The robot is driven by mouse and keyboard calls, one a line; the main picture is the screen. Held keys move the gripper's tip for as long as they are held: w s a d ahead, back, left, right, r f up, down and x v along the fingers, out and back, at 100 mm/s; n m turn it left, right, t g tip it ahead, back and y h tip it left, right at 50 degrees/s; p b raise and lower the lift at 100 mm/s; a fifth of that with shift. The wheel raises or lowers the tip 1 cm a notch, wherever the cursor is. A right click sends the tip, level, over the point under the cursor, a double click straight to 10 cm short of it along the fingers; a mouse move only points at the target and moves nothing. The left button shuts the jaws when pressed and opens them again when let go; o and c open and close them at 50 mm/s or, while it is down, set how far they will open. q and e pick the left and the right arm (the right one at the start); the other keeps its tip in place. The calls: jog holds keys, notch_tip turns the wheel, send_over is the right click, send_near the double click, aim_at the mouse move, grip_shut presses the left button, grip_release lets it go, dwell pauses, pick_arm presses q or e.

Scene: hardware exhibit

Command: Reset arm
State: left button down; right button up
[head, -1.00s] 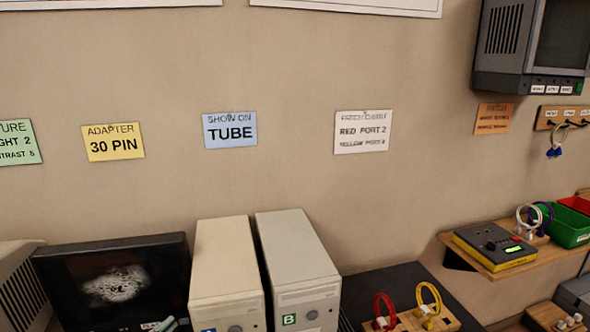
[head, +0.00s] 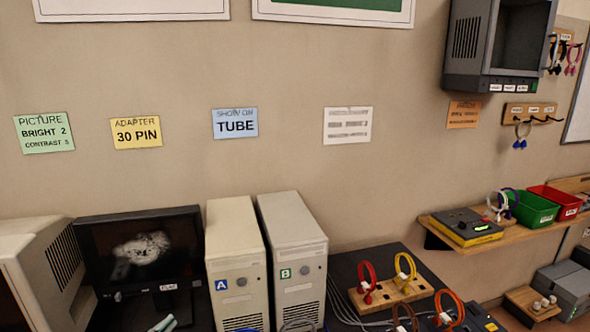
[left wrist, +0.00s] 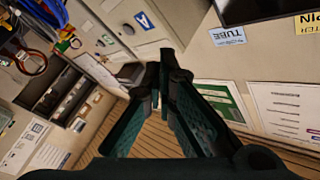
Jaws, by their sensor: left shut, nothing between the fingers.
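The rest of the left arm is out of the head view. My right gripper is in neither view.
Tower A (head: 236,262) and tower B (head: 293,258) stand beside the monitor. A wooden block with coloured rings (head: 390,292) sits right of them. A wall shelf (head: 480,240) holds a yellow-and-black box and bins. Cards hang on the wall.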

pick_arm(q)
jog(key=s+a+f+n+g+y, duration=0.4)
jog(key=s+f+n+y, duration=0.5)
jog(key=n+y, duration=0.25)
jog(key=s+d+f+g+h, duration=0.1)
jog(key=s+d+f+g, duration=0.15)
jog(key=s, duration=0.45)
jog(key=s+d+f+g, duration=0.2)
jog(key=s+g, duration=0.2)
jog(key=s, duration=0.3)
jog(key=s+d+f+g+h, duration=0.1)
jog(key=s+d+f+g, duration=0.15)
jog(key=s, duration=0.45)
notch_tip(320, 180, down, 28)
jog(key=s+a+g+b, duration=0.2)
jog(key=s+b, duration=0.1)
jog(key=b, duration=0.3)
jog(key=s+f+n+g+b, duration=0.1)
jog(key=s+f+b, duration=0.3)
jog(key=s+f, duration=0.8)
notch_tip(320, 180, down, 2)
jog(key=shift+s+f, duration=0.2)
jog(key=shift+s, duration=0.2)
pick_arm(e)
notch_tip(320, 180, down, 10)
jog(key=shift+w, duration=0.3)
